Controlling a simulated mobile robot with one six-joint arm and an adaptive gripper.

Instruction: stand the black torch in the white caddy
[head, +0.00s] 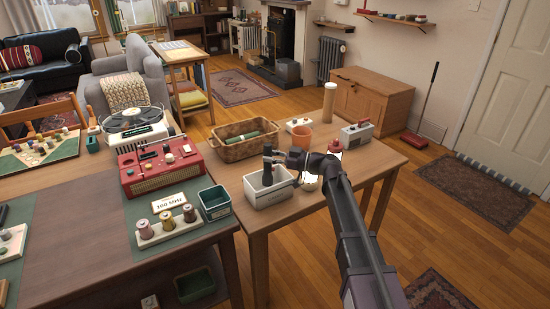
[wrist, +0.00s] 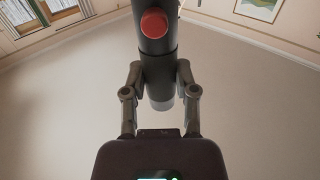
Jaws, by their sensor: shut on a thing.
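The white caddy (head: 271,199) stands near the front left of the right-hand wooden table. The black torch (head: 267,177) is roughly upright at the caddy, its lower part overlapping the caddy's opening; I cannot tell whether it touches the bottom. My gripper (head: 271,160) reaches in from the right and is shut on the torch above the caddy. In the wrist view, the torch (wrist: 155,65) stands between the two fingers of my gripper (wrist: 160,95), with a red button on its side. The caddy is not visible in the wrist view.
Close left are a dark green bin (head: 215,203), a spool rack (head: 168,229) and a red radio (head: 160,170). Behind the caddy is a wicker basket (head: 232,151) with a green roll.

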